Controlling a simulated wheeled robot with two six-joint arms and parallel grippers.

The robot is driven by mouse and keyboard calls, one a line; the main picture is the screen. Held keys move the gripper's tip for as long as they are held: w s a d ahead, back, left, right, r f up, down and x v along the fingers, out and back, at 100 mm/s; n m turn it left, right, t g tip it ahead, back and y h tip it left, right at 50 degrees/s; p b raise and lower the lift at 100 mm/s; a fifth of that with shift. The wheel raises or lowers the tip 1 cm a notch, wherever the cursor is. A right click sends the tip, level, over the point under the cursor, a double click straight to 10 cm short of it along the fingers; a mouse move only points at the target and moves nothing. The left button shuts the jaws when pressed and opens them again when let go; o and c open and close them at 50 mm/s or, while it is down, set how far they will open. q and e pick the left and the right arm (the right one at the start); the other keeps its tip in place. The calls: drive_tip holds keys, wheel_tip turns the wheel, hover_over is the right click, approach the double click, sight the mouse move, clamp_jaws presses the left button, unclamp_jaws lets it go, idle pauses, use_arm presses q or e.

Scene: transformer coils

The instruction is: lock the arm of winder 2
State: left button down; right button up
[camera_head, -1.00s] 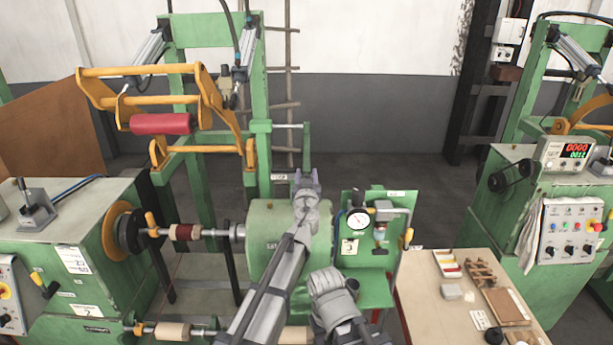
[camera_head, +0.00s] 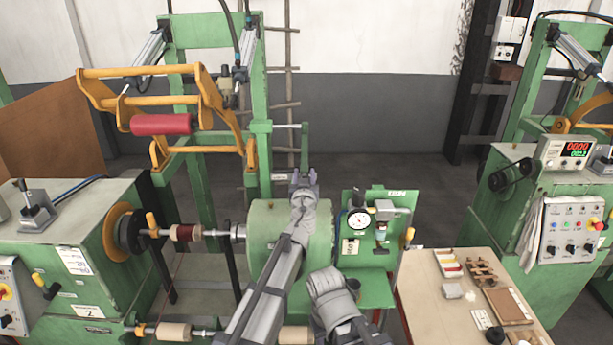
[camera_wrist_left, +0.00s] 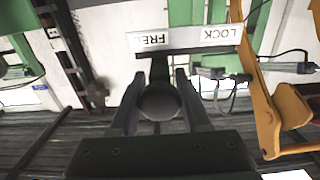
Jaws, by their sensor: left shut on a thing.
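The yellow arm (camera_head: 205,95) of winder 2 is raised on its green frame and carries a red roller (camera_head: 162,124). The knob's stem runs toward a white plate (camera_wrist_left: 185,38), which reads FREE and LOCK upside down. The stem lines up with the FREE end. My left gripper hides the knob in the head view. My right gripper is not clearly shown.
A green panel with a gauge (camera_head: 358,222) stands just right of my left arm. A table (camera_head: 455,300) with small parts is at the lower right. Another green winder (camera_head: 500,210) with a lit display stands at the right. The yellow arm's side bar (camera_wrist_left: 257,90) is near the left gripper.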

use_arm(q)
drive_tip(key=a, duration=0.9)
drive_tip(key=shift+a, duration=0.3)
drive_tip(key=c, duration=0.7)
unclamp_jaws()
drive_tip(key=shift+c, duration=0.2)
drive_tip(key=o, duration=0.3)
drive_tip(key=shift+a, duration=0.15)
drive_tip(key=shift+o, duration=0.2)
use_arm(e)
drive_tip(key=shift+a, duration=0.75)
use_arm(q)
drive_tip(key=shift+s, duration=0.1)
